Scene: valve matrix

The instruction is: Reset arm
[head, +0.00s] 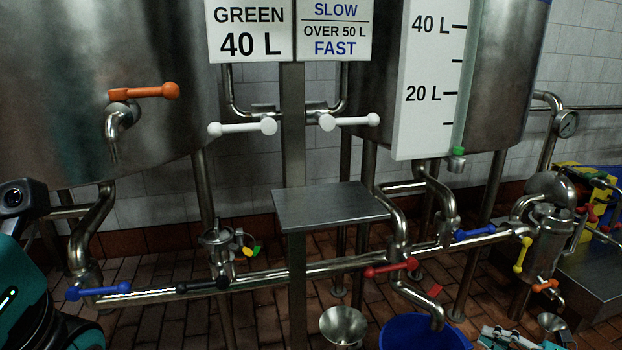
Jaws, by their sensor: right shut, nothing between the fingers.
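My right gripper (515,340) shows only in part at the bottom edge, right of the blue bucket (410,335). It is shut and empty, clear of the valve handles above it. Parts of my left arm, teal and black, show at the left edge; its gripper fingers are out of view. An orange handle (145,91) sits on the left tank's tap. Two white handles (243,127) (350,121) are roughly level. Along the lower pipe are a blue handle (98,290), a black handle (202,286), a red handle (390,267) and another blue handle (474,232).
A yellow handle (522,255) and a small orange handle (545,285) are on the filter housing at right. A small metal shelf (330,205) juts out in the middle. A steel funnel (343,325) stands left of the bucket. Two steel tanks (60,90) (500,80) fill the back.

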